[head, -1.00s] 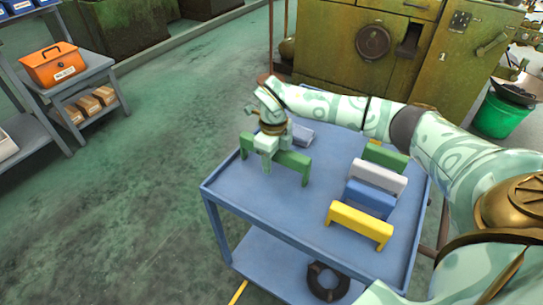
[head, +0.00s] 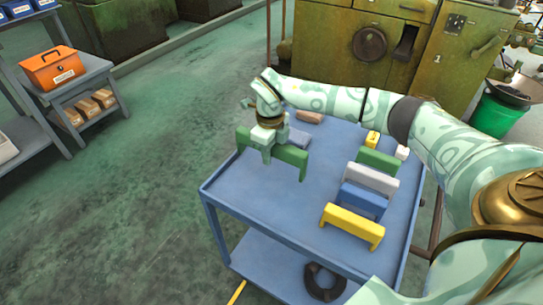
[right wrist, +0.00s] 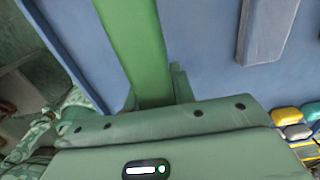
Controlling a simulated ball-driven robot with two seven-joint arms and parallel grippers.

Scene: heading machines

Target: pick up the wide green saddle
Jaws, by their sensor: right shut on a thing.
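The wide green saddle (head: 292,155) is a long green bar with a short leg at each end. It is at the left part of the blue cart top. My right gripper (head: 266,150) is shut across the middle of its bar from above. The saddle looks slightly raised above the cart top, still level. In the right wrist view the green bar (right wrist: 137,45) runs away from between the jaws, and part of it is hidden by the gripper. A second, shorter green saddle (head: 380,162) stands at the right of the cart. My left gripper is not in view.
On the blue cart (head: 265,205) stand a grey saddle (head: 371,180), a blue saddle (head: 363,200) and a yellow saddle (head: 352,225) in a row at the right. A grey-blue block (head: 298,139) lies just behind the held saddle. The cart's front middle is clear. A green machine (head: 340,60) stands behind.

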